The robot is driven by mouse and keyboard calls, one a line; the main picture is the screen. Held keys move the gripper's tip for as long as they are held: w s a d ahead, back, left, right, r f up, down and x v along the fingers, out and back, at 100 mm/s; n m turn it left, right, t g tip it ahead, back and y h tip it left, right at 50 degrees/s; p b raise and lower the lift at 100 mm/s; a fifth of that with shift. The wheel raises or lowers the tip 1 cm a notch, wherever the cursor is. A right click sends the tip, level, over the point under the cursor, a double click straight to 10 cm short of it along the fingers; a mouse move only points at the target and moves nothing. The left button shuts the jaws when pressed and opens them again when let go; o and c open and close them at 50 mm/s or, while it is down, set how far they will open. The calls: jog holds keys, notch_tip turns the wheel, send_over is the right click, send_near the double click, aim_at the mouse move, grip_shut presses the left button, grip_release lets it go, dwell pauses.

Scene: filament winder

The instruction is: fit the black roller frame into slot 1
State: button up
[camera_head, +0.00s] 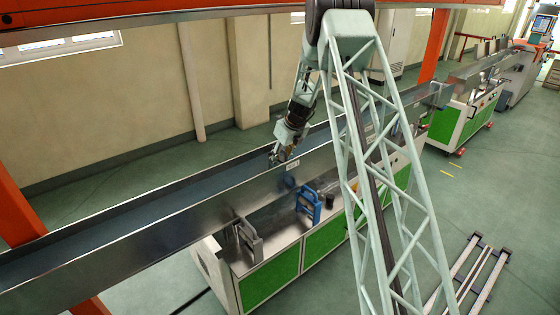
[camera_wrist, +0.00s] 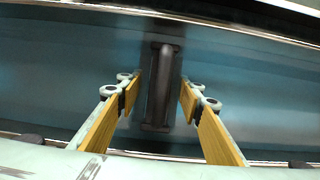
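My gripper (camera_head: 275,158) hangs at the rim of the long metal trough (camera_head: 130,225) in the head view. In the wrist view my gripper (camera_wrist: 161,88) is open, its two yellow-brown fingers apart. A dark, elongated frame-like piece (camera_wrist: 162,85) shows between them, with a gap on each side. It lies across the blue-grey trough floor; I cannot tell if it is the black roller frame. A dark grey frame (camera_head: 249,241) stands on the bench in front of the trough in the head view, away from my gripper. I cannot make out slot 1.
A blue frame (camera_head: 308,204) stands on the bench right of the dark grey one, with a small dark cup-like thing (camera_head: 329,200) beside it. The bench has green panels (camera_head: 270,283). The trough walls are raised edges. Metal rails (camera_head: 470,275) lie on the floor at right.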

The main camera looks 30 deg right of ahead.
aim_at(286, 154)
jog(key=shift+v, duration=5.9)
jog(key=shift+s, duration=0.1)
